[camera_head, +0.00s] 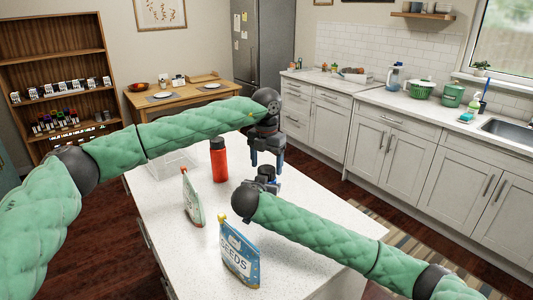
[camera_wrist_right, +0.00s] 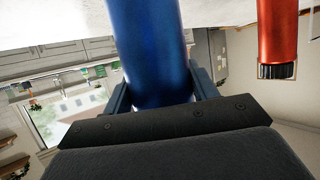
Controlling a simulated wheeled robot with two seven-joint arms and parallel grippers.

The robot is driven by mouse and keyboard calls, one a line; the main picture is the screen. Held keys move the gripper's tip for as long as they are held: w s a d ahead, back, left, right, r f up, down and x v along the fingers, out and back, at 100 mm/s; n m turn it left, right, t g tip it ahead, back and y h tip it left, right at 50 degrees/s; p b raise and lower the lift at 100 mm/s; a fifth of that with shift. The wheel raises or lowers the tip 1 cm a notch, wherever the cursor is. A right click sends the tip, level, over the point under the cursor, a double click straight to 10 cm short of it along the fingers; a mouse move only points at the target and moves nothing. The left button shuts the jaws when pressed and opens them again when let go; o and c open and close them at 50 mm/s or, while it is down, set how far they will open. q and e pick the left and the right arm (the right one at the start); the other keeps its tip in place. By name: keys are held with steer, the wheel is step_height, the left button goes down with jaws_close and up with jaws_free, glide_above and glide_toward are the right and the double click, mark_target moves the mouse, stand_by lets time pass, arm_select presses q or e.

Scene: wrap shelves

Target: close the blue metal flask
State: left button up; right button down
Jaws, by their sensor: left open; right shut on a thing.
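The blue metal flask (camera_wrist_right: 150,45) fills the top middle of the right wrist view as a smooth blue cylinder. My right gripper (camera_wrist_right: 162,90) is shut on it, with one finger on each side. In the head view my right gripper (camera_head: 263,187) is at the island's right side and the flask is mostly hidden by my arms. My left gripper (camera_head: 266,162) is open, pointing down just above my right gripper. I cannot tell whether it touches the flask. The flask's mouth and lid cannot be made out.
A red bottle with a black cap (camera_head: 218,163) stands left of the grippers on the white island (camera_head: 165,225). A seeds pouch (camera_head: 238,256) and another pouch (camera_head: 192,198) stand nearer. A clear container (camera_head: 172,164) is at the left. Counters (camera_head: 400,100) are beyond.

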arm_select(q)
steer(key=shift+f, duration=1.15)
steer(key=c, duration=1)
steer(key=shift+m, duration=1.7)
steer(key=o, duration=1.1)
steer(key=shift+c, duration=0.2)
